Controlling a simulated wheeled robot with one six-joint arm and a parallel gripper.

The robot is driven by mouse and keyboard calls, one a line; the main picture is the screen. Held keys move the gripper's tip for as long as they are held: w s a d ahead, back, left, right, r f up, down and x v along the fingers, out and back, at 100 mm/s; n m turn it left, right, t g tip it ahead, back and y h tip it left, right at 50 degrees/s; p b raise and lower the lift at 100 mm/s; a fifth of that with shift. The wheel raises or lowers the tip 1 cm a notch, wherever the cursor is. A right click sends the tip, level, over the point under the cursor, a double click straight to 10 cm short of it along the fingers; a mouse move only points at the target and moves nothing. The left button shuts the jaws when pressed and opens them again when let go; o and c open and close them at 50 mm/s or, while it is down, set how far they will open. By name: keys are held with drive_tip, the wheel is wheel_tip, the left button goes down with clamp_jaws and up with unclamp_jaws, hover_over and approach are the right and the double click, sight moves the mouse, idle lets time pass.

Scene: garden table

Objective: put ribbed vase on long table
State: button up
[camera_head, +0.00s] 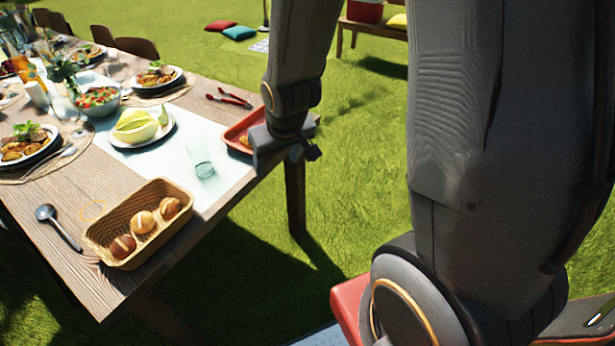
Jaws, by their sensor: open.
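The long table (75,195) is wooden, with a pale runner, and fills the left side of the head view. A pale teal, see-through vessel (200,158) stands upright on the runner near the table's right edge. It may be the ribbed vase, but I cannot make out its ribs clearly. My gripper (287,152) is at the table's right edge, to the right of the vessel and apart from it. It is open, and I see nothing held in it. It partly hides a red tray (236,131).
A bread basket (155,222) with rolls and a ladle (57,226) lie at the near end. A plate of melon (140,127), red tongs (229,97), a salad bowl (97,100) and plates of food crowd the table farther back.

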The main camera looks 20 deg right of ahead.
drive_tip(key=s+d+r+g, duration=0.1)
drive_tip(key=s+r+g, duration=0.1)
drive_tip(key=s, duration=0.4)
drive_tip(key=s+d+r+m+g, duration=0.1)
drive_tip(key=s+d+g, duration=0.1)
drive_tip(key=s, duration=0.4)
drive_tip(key=shift+r, duration=0.4)
drive_tip(key=shift+c, duration=0.2)
